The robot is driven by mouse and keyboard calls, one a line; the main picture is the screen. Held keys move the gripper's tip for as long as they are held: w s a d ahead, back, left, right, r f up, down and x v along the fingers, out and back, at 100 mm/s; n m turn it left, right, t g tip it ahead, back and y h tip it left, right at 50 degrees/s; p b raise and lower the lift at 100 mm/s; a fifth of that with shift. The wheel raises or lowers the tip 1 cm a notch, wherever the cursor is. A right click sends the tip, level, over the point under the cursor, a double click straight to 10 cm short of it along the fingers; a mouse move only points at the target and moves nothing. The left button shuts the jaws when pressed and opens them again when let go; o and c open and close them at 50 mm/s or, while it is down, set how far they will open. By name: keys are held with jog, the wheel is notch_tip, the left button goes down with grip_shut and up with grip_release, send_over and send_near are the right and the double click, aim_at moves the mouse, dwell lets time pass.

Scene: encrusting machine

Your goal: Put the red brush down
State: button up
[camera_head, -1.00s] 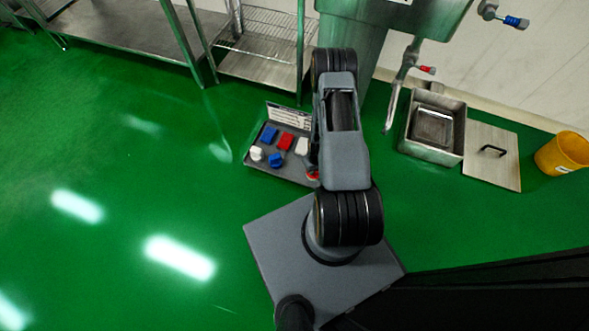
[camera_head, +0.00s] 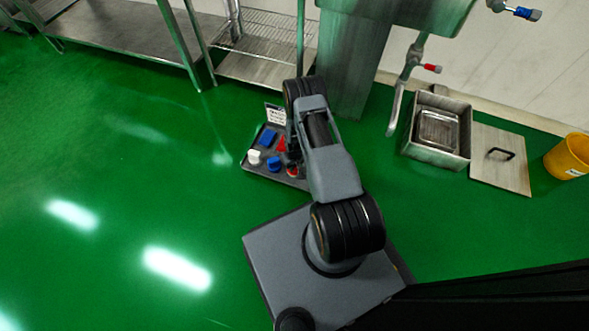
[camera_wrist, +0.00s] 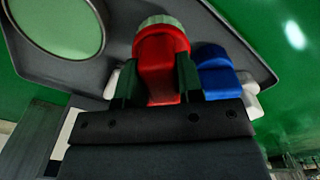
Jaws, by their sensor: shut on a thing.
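The red brush (camera_wrist: 158,68), with pale bristles on its round head, is between the fingers of my gripper (camera_wrist: 156,80) in the wrist view. My gripper is shut on it. In the head view a bit of red (camera_head: 293,171), apparently this brush, shows beside my arm at the tray's right part. A dark grey tray (camera_wrist: 92,68) lies behind the brush in the wrist view and on the green floor in the head view (camera_head: 262,174). I cannot tell whether the brush touches the tray. My arm hides the gripper in the head view.
The tray also holds blue pieces (camera_head: 267,138), a red piece (camera_head: 282,144) and a white piece (camera_head: 254,157). In the wrist view a blue piece (camera_wrist: 214,72) is close right of the held brush. A steel box (camera_head: 462,142) and yellow bucket (camera_head: 568,157) stand right.

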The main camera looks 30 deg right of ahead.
jog(key=shift+f+b, duration=0.35)
jog(key=shift+f, duration=0.8)
jog(key=shift+s+f, duration=0.1)
jog(key=shift+f, duration=0.05)
jog(key=o, duration=0.9)
